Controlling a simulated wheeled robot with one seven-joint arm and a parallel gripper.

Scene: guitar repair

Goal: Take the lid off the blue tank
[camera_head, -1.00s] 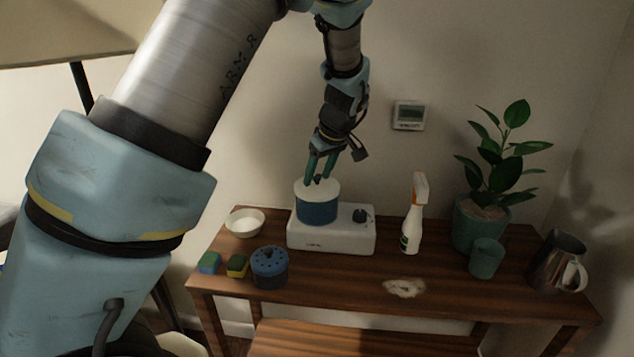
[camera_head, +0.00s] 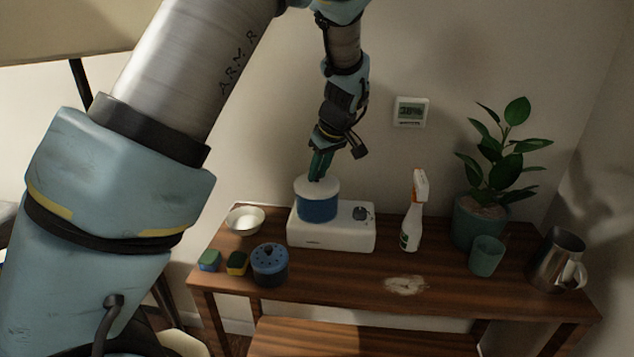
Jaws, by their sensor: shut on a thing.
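The blue tank (camera_head: 318,208) sits on the left part of a white base unit (camera_head: 343,240) on the wooden table. Its white lid (camera_head: 317,187) rests on top of the tank. My gripper (camera_head: 318,178) points down from above and is shut on the lid's small dark knob at the centre, which the fingers mostly hide. I see no gap between lid and tank.
A white bowl (camera_head: 245,220), two sponges (camera_head: 237,262) and a blue holed container (camera_head: 269,264) are to the left. A spray bottle (camera_head: 413,212), potted plant (camera_head: 482,215), teal cup (camera_head: 486,256) and metal pitcher (camera_head: 557,262) are to the right. A pale stain (camera_head: 405,285) marks the front of the wooden table (camera_head: 345,277).

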